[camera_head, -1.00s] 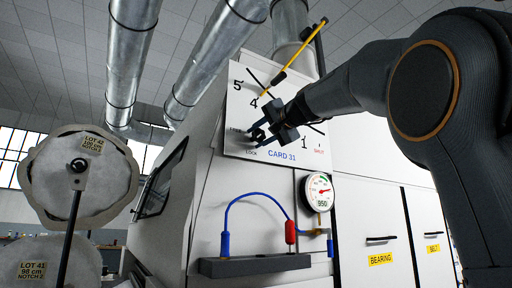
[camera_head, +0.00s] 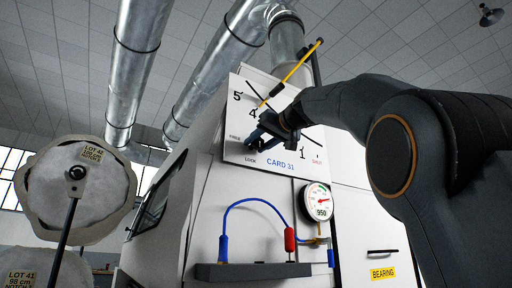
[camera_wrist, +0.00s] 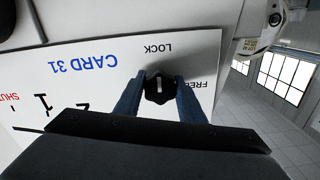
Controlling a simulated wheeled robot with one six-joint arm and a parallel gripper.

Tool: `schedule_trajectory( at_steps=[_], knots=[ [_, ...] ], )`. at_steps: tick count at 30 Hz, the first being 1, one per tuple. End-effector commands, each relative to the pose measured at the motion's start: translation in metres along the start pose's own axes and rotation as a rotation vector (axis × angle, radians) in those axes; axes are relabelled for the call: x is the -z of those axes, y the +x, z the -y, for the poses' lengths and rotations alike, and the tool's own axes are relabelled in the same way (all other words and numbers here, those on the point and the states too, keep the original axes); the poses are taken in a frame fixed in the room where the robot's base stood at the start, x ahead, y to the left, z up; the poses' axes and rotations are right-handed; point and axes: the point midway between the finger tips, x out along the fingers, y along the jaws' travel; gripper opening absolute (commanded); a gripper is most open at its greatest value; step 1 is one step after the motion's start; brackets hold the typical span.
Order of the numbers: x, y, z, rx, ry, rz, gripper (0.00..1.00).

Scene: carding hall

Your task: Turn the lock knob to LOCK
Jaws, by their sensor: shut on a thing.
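The lock knob (camera_wrist: 159,88) is a small dark knob on a white panel (camera_wrist: 70,100). My gripper (camera_wrist: 158,96) is shut on it, with one blue-grey finger on each side. A short white mark on the knob runs up and down in the wrist view, in line with the upside-down word LOCK (camera_wrist: 158,48) above it. The word FREE (camera_wrist: 202,85) is partly covered by the right finger. In the head view, my gripper (camera_head: 254,138) is at the panel's lower left and mostly hides the knob. LOCK (camera_head: 250,160) shows just below it.
A scale with a yellow-handled lever (camera_head: 292,72) lies close above my gripper. Below the panel are a blue hose (camera_head: 255,200), a red-handled fitting (camera_head: 290,239) and a round gauge (camera_head: 318,201). Lap rolls (camera_head: 80,190) stand at left.

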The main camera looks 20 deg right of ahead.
Motion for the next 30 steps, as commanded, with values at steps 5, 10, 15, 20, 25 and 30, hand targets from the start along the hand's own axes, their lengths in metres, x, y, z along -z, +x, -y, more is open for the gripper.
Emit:
schedule_trajectory(
  at_steps=[5, 10, 15, 20, 25, 30],
  knots=[
    [0.0022, -0.0008, 0.0007, 0.000, -0.038, -0.006, 0.13],
    [0.0026, -0.0011, 0.0009, 0.000, -0.051, -0.006, 0.14],
    [0.0029, -0.0013, 0.0010, 0.000, -0.052, -0.006, 0.14],
    [0.0030, -0.0014, 0.0011, 0.000, -0.051, -0.007, 0.39],
    [0.0023, -0.0012, 0.0005, 0.000, -0.050, -0.005, 0.54],
    [0.0018, -0.0012, 0.0000, -0.001, -0.050, -0.004, 0.54]
  ],
)
